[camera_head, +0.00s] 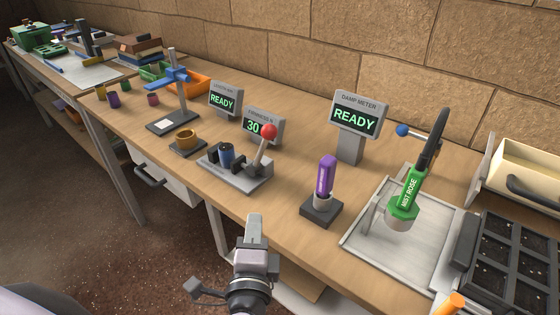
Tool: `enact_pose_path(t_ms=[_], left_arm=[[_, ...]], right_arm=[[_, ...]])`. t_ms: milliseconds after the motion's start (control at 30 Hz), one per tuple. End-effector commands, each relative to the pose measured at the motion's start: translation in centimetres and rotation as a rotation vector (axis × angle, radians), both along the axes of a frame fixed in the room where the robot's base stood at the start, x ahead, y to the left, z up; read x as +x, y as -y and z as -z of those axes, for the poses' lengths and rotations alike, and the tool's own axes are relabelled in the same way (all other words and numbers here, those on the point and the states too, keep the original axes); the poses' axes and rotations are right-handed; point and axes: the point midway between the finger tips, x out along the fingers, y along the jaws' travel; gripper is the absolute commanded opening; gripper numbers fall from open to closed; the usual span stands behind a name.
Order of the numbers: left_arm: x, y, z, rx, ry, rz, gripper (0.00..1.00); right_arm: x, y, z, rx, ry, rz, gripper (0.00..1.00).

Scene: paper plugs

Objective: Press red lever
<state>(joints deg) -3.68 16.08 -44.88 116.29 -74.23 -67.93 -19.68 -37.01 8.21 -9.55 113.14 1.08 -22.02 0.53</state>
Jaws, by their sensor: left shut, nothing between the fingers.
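The red lever (268,131) is a red ball on a grey arm, standing raised and tilted slightly right on a grey press base (237,176). A dark blue cylinder (226,155) sits on the same base, left of the lever. My left gripper (255,222) is shut and empty, in front of the table's front edge, below and nearer than the press. It is apart from the lever. My right gripper is not in view.
Displays stand behind the press, including a damp meter (356,118) reading READY. A purple-handled tool (325,178) stands upright to the right. A green Mist Rose nozzle (405,195) is over a sink tray (385,262). A blue-armed stand (178,80) is at left.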

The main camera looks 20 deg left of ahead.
Motion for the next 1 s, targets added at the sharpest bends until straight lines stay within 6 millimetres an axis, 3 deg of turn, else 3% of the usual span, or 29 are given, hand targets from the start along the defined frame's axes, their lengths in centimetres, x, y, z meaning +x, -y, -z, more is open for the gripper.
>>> enact_pose_path(t_ms=[100, 333, 767, 1000], left_arm=[[0.4, 1.7, -1.6, 0.135, 0.084, 0.050, 0.00], [0.5, 3.5, -3.1, 0.267, 0.168, 0.095, 0.00], [0.7, 3.6, -3.3, 0.278, 0.174, 0.098, 0.00], [3.6, 3.0, -4.2, 0.279, 0.177, 0.097, 0.00]], right_arm=[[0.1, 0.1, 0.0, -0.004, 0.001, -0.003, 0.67], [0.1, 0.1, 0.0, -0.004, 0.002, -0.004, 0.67], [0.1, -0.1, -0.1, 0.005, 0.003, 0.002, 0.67], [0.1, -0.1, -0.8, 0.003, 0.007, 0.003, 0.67]])
